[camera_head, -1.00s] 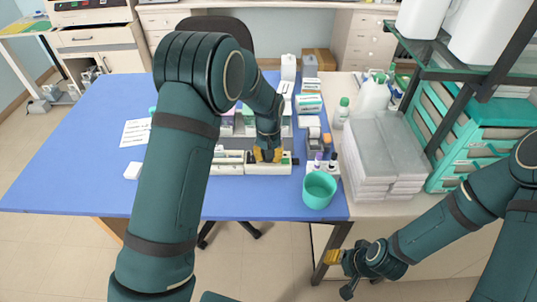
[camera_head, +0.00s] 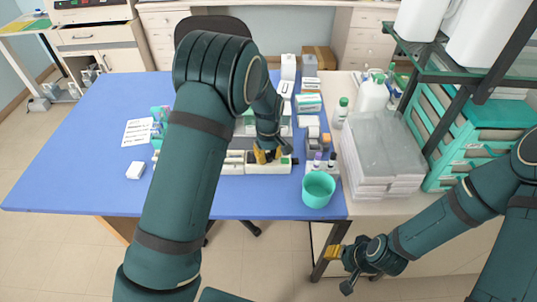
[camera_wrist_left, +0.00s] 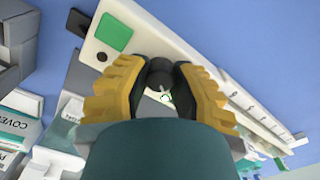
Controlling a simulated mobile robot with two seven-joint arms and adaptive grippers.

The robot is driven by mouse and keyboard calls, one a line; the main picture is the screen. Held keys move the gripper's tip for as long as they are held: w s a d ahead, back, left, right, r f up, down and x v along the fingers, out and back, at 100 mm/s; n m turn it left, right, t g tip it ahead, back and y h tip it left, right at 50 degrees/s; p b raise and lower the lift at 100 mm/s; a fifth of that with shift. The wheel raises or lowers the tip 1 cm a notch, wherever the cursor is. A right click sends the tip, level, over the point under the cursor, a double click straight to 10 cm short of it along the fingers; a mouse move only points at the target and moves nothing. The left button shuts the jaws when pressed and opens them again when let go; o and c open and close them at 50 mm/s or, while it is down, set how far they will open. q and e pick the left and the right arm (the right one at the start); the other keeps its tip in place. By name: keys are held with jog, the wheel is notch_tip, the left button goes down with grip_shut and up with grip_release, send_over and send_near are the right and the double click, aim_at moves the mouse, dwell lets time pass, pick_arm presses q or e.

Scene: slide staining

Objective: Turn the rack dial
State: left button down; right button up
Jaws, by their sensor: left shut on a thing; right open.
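The white staining rack (camera_head: 280,167) lies on the blue table, partly behind my left arm. In the left wrist view the rack (camera_wrist_left: 135,18) shows a green square patch (camera_wrist_left: 114,32) and a dark round dial (camera_wrist_left: 160,73). My left gripper (camera_head: 267,156) is over the rack. In the left wrist view its yellow-padded fingers (camera_wrist_left: 160,88) stand on both sides of the dial, shut on it. My right gripper (camera_head: 340,270) is open and empty, low in front of the table at the right.
A teal cup (camera_head: 318,190) stands right of the rack near the table's front edge. Small bottles (camera_head: 325,160) and boxes (camera_head: 308,103) stand behind it. Grey-white stacked boxes (camera_head: 385,150) are further right.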

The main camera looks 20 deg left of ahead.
aim_at(268, 155)
dwell(0.4)
pick_arm(q)
jog(key=c, duration=0.7)
grip_release()
notch_tip(268, 155, up, 12)
